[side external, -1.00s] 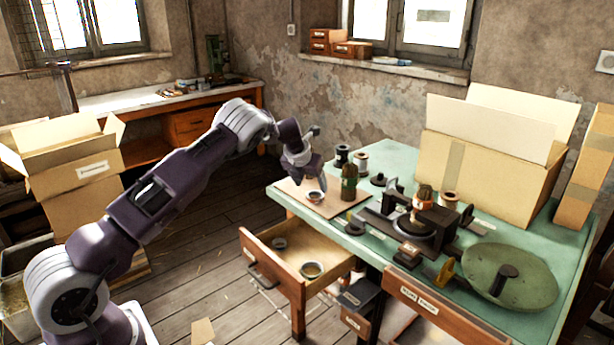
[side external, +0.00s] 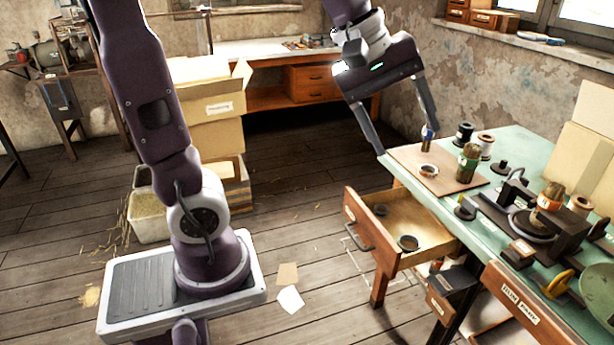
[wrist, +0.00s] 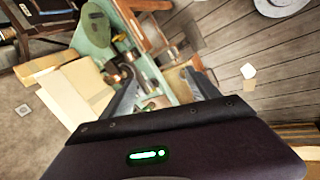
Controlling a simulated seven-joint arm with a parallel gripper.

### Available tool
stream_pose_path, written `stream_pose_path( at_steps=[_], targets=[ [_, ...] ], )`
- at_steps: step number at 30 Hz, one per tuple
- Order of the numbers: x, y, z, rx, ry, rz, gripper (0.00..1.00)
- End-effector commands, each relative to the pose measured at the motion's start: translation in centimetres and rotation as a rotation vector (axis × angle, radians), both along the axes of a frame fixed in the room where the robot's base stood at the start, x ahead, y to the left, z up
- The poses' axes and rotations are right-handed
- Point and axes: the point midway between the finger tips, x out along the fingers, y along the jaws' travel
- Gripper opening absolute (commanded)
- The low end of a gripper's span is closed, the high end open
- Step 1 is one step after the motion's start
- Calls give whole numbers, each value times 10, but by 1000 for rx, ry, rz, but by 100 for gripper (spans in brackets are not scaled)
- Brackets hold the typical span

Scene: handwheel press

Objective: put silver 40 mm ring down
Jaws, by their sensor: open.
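A small silver ring (side external: 428,171) lies flat on the tan board (side external: 405,157) at the near left corner of the green bench. I cannot read its size. My gripper (side external: 405,141) is wide open over the left part of the board, with nothing seen held between its fingers. The ring lies below and to the right of the fingertips, apart from them. A small blue and brown piece shows at the right fingertip; I cannot tell whether it belongs to the finger. The wrist view also shows the spread fingers (wrist: 162,93).
An open drawer (side external: 385,232) below the board holds a larger ring (side external: 408,243) and a smaller ring (side external: 380,210). A bundled brown cylinder (side external: 467,162) stands on the board's right part. Spools (side external: 486,146) and the black press (side external: 515,215) stand farther right on the bench.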

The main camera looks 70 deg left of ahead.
Motion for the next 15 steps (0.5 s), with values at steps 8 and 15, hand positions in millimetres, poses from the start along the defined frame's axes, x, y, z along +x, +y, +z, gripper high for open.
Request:
stream_pose_path(
  at_steps=[8, 15],
  targets=[
    [-158, -24, -39, 655, -112, -967, 70],
    [-166, -22, -44, 711, -110, -1041, 70]
  ],
)
